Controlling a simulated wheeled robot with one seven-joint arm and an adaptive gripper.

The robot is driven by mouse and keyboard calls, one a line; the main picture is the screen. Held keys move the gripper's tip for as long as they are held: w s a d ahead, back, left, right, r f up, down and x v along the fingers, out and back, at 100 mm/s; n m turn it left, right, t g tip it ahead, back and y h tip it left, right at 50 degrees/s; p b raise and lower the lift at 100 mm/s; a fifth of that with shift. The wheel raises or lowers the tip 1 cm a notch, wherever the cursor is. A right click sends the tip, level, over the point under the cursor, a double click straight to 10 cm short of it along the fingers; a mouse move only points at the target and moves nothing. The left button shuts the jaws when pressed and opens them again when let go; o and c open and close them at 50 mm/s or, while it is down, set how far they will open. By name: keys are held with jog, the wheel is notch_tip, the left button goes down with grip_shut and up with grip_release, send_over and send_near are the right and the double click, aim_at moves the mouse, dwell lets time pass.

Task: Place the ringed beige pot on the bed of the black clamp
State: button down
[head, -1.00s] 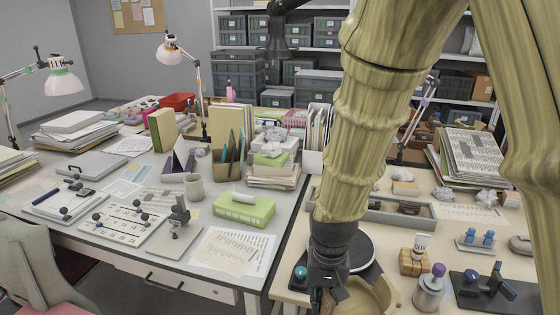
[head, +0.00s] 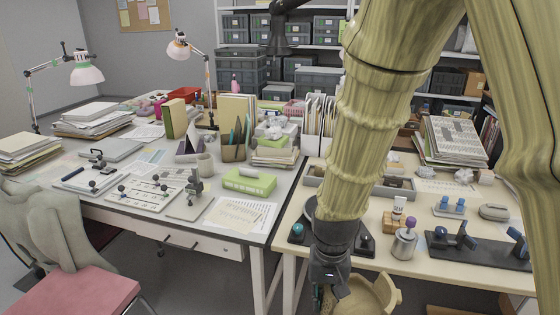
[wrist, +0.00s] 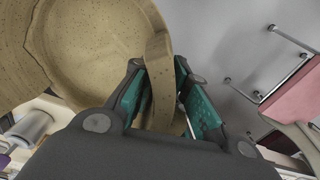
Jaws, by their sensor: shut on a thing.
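The beige pot (head: 372,298) is in my gripper at the bottom of the head view, in front of the right table's edge. It fills the upper left of the wrist view (wrist: 95,45), with a speckled surface. My gripper (wrist: 160,72) has its teal pads closed on a curved strip of the pot; I cannot tell if this is rim or handle. In the head view the fingers (head: 328,296) are partly hidden. The black clamp (head: 470,252) lies on the right table, right of the pot, with a long dark bed and blue-padded uprights.
A metal jar with a purple cap (head: 404,246) stands left of the clamp. A wooden block with a small bottle (head: 394,222) and a blue-topped holder (head: 449,209) stand behind. A pink chair (head: 85,295) is at lower left.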

jog(key=shift+w+d+f, duration=0.2)
jog(key=shift+w+f, duration=0.5)
jog(key=shift+w, duration=0.05)
jog(key=w+d+f+p, duration=0.1)
jog(key=w+d+f, duration=0.2)
jog(key=f, duration=0.3)
jog(key=w+d+f+n+p, duration=0.1)
jog(key=w+d+f+p, duration=0.1)
jog(key=f, duration=0.4)
jog(key=shift+w+d+f, duration=0.35)
jog(key=shift+w+d, duration=0.2)
jog(key=shift+d, duration=0.5)
